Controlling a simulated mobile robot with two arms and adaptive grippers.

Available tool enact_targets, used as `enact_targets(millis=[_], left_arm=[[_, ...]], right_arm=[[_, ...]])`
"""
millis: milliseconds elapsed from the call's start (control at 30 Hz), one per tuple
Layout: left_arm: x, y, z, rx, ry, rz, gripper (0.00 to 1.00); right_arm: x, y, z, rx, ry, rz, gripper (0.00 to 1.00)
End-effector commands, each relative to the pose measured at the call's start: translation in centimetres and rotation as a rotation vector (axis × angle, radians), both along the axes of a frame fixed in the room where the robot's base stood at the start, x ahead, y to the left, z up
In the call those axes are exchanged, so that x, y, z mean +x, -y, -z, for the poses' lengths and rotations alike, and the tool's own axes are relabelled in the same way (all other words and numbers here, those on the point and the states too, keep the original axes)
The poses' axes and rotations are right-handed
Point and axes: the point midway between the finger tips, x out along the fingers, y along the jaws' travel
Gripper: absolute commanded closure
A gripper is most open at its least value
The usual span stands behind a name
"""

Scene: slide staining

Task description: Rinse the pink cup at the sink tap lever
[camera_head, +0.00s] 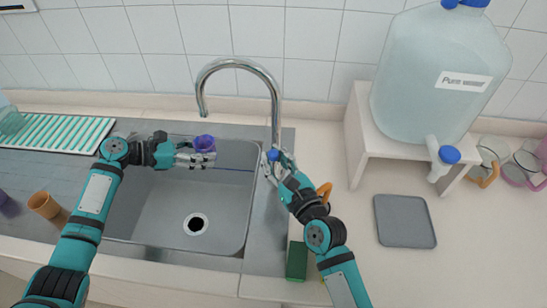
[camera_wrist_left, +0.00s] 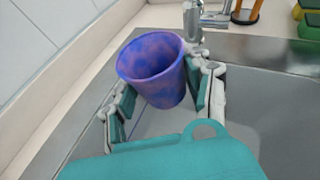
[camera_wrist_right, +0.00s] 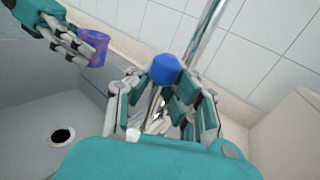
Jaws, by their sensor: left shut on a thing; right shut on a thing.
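A cup (camera_head: 204,143), mottled purple-blue with pinkish patches, is held upright over the sink (camera_head: 165,210), below the spout of the chrome tap (camera_head: 276,105). My left gripper (camera_head: 196,158) is shut on it; in the left wrist view the fingers sit on both sides of the cup (camera_wrist_left: 155,70). No water stream shows. My right gripper (camera_head: 273,166) is at the tap's base, shut on the tap lever. The lever's blue end (camera_wrist_right: 165,69) sticks up between its fingers in the right wrist view; the rest of the lever is mostly hidden.
A green sponge (camera_head: 297,260) lies right of the sink. A brown cup (camera_head: 48,207) and a purple cup (camera_head: 8,205) stand at left, near a drying rack (camera_head: 60,134). A water jug (camera_head: 440,75), grey tray (camera_head: 405,222) and mugs are at right.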

Motion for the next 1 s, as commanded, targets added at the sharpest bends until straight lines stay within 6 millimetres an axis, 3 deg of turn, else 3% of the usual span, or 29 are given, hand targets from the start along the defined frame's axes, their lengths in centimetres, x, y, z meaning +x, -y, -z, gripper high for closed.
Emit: enact_targets(millis=[700, 1000], left_arm=[[0.0, 0.0, 0.0, 0.000, 0.000, 0.000, 0.82], [0.0, 0.0, 0.0, 0.000, 0.000, 0.000, 0.82]], right_arm=[[-0.4, 1.0, 0.1, 0.130, 0.023, -0.004, 1.00], [-0.3, 1.1, 0.1, 0.130, 0.024, -0.002, 0.57]])
